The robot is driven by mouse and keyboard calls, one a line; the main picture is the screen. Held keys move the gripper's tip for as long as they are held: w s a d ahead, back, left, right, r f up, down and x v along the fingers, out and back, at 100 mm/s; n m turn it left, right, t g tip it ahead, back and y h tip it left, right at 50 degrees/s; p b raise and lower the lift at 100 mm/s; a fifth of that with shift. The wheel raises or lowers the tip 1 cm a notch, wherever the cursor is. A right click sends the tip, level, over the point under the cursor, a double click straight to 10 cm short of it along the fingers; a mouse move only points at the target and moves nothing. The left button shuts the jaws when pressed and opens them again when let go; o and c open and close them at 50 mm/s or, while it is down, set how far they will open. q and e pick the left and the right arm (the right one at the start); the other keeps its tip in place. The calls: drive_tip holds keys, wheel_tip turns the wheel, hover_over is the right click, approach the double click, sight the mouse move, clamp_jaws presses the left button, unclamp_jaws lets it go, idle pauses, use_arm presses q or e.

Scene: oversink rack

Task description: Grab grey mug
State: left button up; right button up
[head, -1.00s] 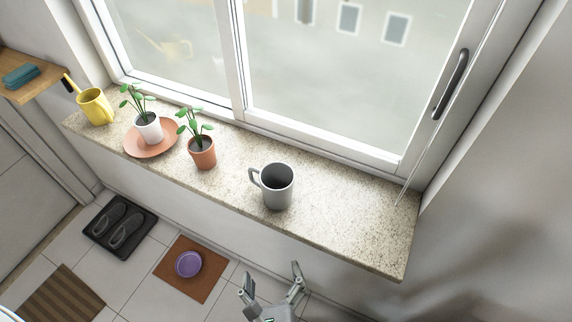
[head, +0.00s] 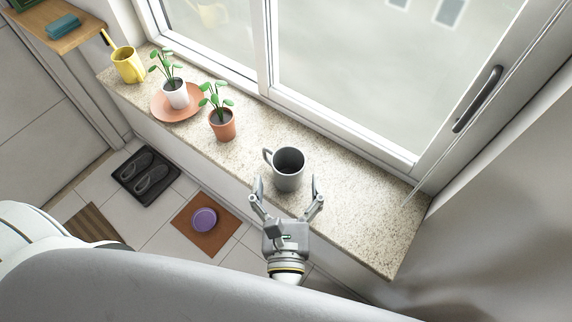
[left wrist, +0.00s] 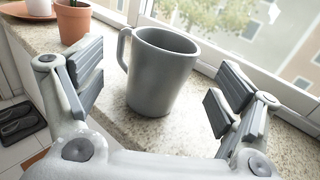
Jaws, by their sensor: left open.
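The grey mug (head: 288,172) stands upright on the speckled stone sill (head: 345,208), its handle towards the left. My left gripper (head: 286,190) is open at the sill's front edge, its fingers pointing at the mug, one towards each side. In the left wrist view the mug (left wrist: 160,75) stands between and beyond the open fingers of the left gripper (left wrist: 160,88). The fingers look apart from the mug, and nothing is held. My right gripper does not show.
A terracotta pot with a plant (head: 222,124), a white pot (head: 176,94) on a terracotta saucer (head: 160,112) and a yellow watering can (head: 128,66) stand left along the sill. The window (head: 370,90) closes off the back. The sill right of the mug is clear.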

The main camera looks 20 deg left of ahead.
sight(289, 155)
use_arm(q)
drive_tip(key=p+x, duration=0.1)
drive_tip(key=x, duration=0.1)
drive_tip(key=p+x, duration=0.1)
drive_tip(key=x, duration=0.1)
drive_tip(key=shift+d+f, duration=0.2)
drive_tip(key=shift+d, duration=0.05)
drive_tip(key=shift+w+a+f, duration=0.1)
drive_tip(key=shift+w+a, duration=0.1)
drive_tip(key=shift+w, duration=0.15)
drive_tip(key=shift+w+f, duration=0.15)
drive_tip(key=shift+w, duration=0.05)
drive_tip(key=shift+s, duration=0.1)
drive_tip(key=c, duration=1.1)
drive_tip(key=shift+c, duration=0.8)
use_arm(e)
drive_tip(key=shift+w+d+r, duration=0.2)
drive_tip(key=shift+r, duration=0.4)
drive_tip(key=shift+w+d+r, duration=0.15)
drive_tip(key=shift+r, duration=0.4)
